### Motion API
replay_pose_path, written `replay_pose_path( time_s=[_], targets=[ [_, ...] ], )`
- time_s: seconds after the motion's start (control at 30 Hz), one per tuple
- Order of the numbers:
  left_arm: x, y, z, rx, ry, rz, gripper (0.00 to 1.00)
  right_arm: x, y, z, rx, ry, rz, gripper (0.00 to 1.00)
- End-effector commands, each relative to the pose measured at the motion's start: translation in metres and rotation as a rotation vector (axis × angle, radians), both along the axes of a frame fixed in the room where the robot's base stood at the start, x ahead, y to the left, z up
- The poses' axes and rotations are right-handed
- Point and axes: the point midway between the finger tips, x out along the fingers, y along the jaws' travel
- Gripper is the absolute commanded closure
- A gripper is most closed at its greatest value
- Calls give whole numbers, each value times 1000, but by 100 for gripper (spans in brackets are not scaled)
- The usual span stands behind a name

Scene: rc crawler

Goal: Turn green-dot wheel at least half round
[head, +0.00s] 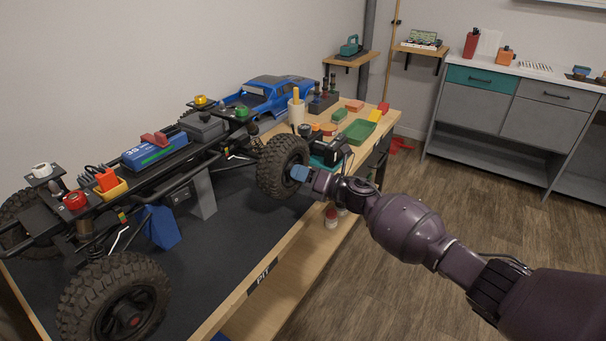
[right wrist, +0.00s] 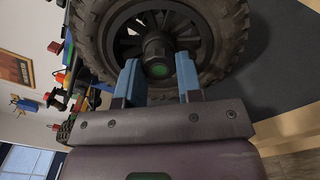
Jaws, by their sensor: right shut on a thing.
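The green-dot wheel (head: 278,170) is a black knobby tyre on the far right corner of the crawler chassis (head: 205,130), beside the bench's front edge. In the right wrist view the wheel (right wrist: 236,40) fills the top, and its dark hub carries a green dot (right wrist: 158,70). My right gripper (head: 298,172) reaches in from the right. Its two blue fingers are shut on the wheel's hub, one on each side of the green dot. In the head view the fingers hide part of the hub. My left gripper is out of view.
A second wheel (head: 117,300) with a red dot is at the near left. A blue truck body (head: 268,93) and a green tray (head: 358,132) with small parts lie at the back of the bench (head: 262,272). Open floor (head: 440,215) lies to the right.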

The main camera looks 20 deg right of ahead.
Motion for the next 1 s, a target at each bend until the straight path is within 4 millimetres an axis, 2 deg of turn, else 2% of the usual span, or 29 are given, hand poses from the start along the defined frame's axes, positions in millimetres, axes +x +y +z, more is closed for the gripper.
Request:
replay_pose_path(
  time_s=[0.43, 0.47, 0.6, 0.63, 1.0],
  targets=[
    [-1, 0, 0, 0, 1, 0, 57, 0, 0, 0, 7, 7, -1, 100],
    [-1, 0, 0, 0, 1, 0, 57, 0, 0, 0, 7, 7, -1, 65],
    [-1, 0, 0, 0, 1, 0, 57, 0, 0, 0, 7, 7, -1, 44],
    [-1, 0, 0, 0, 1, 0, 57, 0, 0, 0, 7, 7, -1, 41],
    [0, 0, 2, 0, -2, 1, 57, -4, -3, 0, 7, 6, 0, 41]
  ],
)
